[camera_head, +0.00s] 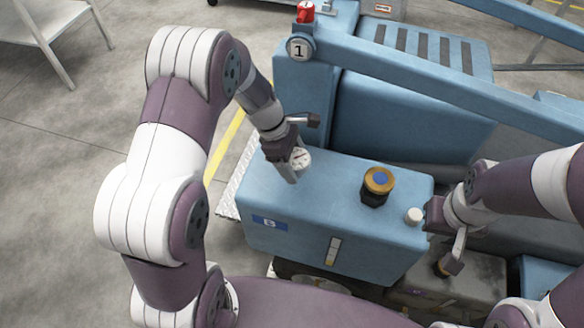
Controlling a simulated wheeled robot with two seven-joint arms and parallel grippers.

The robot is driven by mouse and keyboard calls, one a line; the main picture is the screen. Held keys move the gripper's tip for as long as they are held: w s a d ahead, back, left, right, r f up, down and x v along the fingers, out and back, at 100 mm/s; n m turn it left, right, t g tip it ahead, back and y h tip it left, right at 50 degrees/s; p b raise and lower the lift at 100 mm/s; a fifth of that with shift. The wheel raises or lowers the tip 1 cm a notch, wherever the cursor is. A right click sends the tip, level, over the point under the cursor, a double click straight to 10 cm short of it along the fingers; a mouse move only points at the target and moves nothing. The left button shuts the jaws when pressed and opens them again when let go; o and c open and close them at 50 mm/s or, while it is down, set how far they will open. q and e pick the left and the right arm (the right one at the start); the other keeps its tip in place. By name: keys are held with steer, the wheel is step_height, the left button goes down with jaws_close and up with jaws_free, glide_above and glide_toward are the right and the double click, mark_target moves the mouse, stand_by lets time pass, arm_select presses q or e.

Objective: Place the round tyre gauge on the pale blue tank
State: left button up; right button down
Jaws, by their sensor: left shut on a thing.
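The round tyre gauge (301,158) shows as a small white dial at the tip of my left gripper (294,162). My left gripper is shut on it, over the left part of the pale blue tank's top. I cannot tell whether the gauge touches the tank. The pale blue tank (330,186) is a box with a flat top and a label on its front. My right gripper (443,240) is at the tank's right end, beside its edge, with its fingers apart and nothing visible between them.
A dark cap with a gold rim and blue centre (378,183) stands on the tank's right half. A small white cap (413,216) is near the right edge. A blue beam (430,75) crosses behind, with a red-topped post marked 1 (300,46). The tank top's middle is clear.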

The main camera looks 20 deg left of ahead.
arm_select(q)
steer(key=shift+a+f, duration=0.2)
steer(key=shift+f, duration=0.1)
step_height(320, 180, down, 4)
steer(key=shift+s+d+r, duration=0.1)
steer(key=shift+r, duration=0.15)
steer(key=shift+f, duration=0.15)
steer(key=o, duration=1.3)
